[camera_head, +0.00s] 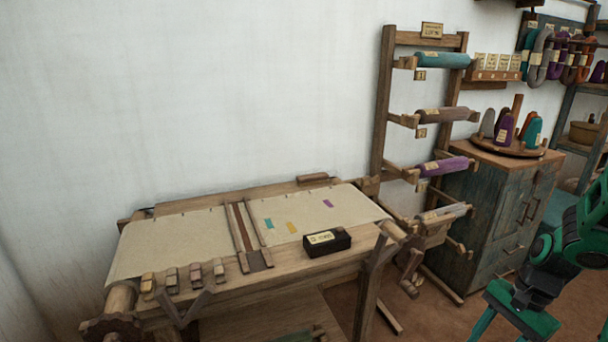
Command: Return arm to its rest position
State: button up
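My arm is at the lower right of the head view, green with dark joints. My gripper (515,322) points down at the bottom edge, in front of the cabinet and over the brown floor. Its fingertips are cut off by the frame edge, so its opening and anything between the fingers are hidden. It is apart from the loom (330,264), to the right of it.
A wooden rack (384,110) with teal, brown and purple rolls stands behind the loom. A blue-grey cabinet (482,215) bears a round stand of coloured cones. A black labelled box (327,243) sits on the loom. Shelves (590,150) stand at far right.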

jog(key=s+r+n+h, duration=0.3)
jog(key=s+r+n, duration=0.4)
jog(key=s+r, duration=0.4)
notch_tip(320, 180, up, 5)
jog(key=shift+s+d+f+t, duration=0.1)
jog(key=shift+s+d+t, duration=0.05)
jog(key=shift+s+t, duration=0.25)
jog(key=shift+w, duration=0.15)
jog(key=shift+w+f, duration=0.25)
jog(key=shift+w, duration=0.25)
jog(key=shift+c, duration=0.4)
